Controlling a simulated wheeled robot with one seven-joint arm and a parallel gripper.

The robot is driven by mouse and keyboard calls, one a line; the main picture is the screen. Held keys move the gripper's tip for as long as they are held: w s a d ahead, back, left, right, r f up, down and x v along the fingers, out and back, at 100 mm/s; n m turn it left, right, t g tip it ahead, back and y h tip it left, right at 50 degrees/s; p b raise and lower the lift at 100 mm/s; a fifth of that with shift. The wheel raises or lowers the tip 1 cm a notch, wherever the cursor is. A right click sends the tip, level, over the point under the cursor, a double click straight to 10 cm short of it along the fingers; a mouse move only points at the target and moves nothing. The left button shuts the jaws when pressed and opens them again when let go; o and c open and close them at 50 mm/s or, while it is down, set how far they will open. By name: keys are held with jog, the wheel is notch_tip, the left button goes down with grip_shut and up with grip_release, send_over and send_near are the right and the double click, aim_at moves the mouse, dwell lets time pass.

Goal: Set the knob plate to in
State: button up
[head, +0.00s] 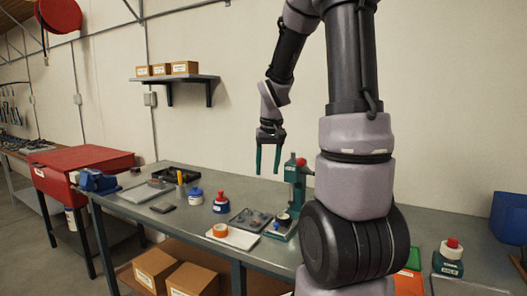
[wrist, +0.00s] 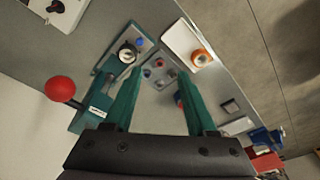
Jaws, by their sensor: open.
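My gripper (head: 268,168) is open and empty, its two teal fingers pointing down well above the bench; the fingers also show in the wrist view (wrist: 158,82). A pale plate with a dark round knob (wrist: 58,7) is cut off at the top left of the wrist view, away from the fingers. It looks like the knob plate, but I cannot be sure, nor read its setting. My arm may hide it in the head view. A teal press (head: 295,183) with a red ball handle (wrist: 60,89) stands beside the gripper; its base carries a round black-and-white part (wrist: 128,54).
A grey tray of small parts (head: 250,219) and a white plate with an orange ring (head: 236,237) lie on the bench (head: 190,227). Bottles (head: 221,205), a blue vise (head: 98,181) and a red-capped bottle (head: 449,259) stand around. Space above the bench is open.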

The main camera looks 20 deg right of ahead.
jog(key=s+a+r+t, duration=0.1)
jog(key=s+a+r, duration=0.2)
jog(key=r, duration=0.3)
jog(key=shift+s+r+m+t, duration=0.15)
jog(key=shift+s+m+t, duration=0.15)
jog(key=shift+s, duration=0.25)
jog(key=shift+a, duration=0.1)
